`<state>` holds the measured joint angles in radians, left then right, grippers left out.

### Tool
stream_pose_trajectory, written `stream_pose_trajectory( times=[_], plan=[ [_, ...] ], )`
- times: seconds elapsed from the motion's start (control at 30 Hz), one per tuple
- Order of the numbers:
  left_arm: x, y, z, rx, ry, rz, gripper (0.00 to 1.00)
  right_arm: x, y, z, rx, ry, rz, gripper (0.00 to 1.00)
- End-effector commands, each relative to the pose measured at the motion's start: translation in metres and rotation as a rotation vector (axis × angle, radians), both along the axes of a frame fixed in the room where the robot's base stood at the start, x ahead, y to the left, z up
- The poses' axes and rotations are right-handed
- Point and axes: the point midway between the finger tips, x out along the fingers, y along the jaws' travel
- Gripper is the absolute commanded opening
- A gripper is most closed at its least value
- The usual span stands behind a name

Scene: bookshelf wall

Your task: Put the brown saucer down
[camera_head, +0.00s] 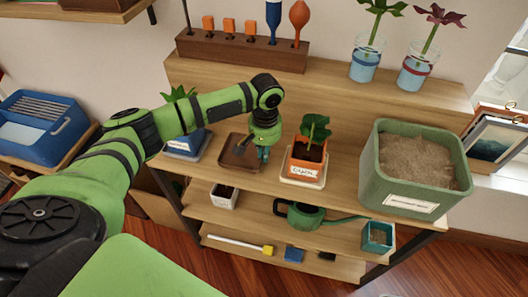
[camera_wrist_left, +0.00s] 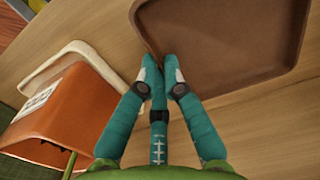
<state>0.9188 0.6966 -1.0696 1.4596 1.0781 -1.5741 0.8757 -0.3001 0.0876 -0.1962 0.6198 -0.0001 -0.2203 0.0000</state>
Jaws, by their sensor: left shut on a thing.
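The brown saucer (camera_head: 232,146) is a square, shallow tray at the wooden shelf's (camera_head: 335,185) upper work surface, left of the orange plant pot. My left gripper (camera_head: 262,154) points down at its right side. In the left wrist view the teal fingers (camera_wrist_left: 161,72) are closed together on the rim of the brown saucer (camera_wrist_left: 225,40). The saucer looks level and close to the wood; I cannot tell whether it touches it. The fingers hide a small part of the rim. My right gripper is not in view.
The orange pot (camera_head: 309,152) on a cream saucer (camera_head: 303,180) stands close to the right of my gripper; the pot also shows in the wrist view (camera_wrist_left: 65,115). A blue-based plant (camera_head: 187,142) is to the left. A green sand bin (camera_head: 408,192) stands far right.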

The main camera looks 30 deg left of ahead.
Motion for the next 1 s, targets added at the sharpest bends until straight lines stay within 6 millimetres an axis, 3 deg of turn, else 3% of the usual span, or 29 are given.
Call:
stream_pose_trajectory(
  times=[0.43,0.5,0.53,0.87,1.0],
  plan=[
    [0.000,0.000,-0.009,-0.001,-0.001,0.000,0.00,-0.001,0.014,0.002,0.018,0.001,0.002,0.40],
    [0.000,0.000,-0.010,-0.001,-0.001,0.000,0.29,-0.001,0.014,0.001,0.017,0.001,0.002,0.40],
    [0.000,0.000,-0.010,-0.001,-0.001,0.000,0.32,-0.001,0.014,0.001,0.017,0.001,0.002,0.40],
    [0.000,0.000,-0.009,0.000,-0.002,0.000,0.32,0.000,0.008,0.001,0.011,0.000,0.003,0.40],
    [0.001,0.000,0.004,-0.001,-0.004,0.000,0.32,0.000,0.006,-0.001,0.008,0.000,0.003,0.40]
  ],
)
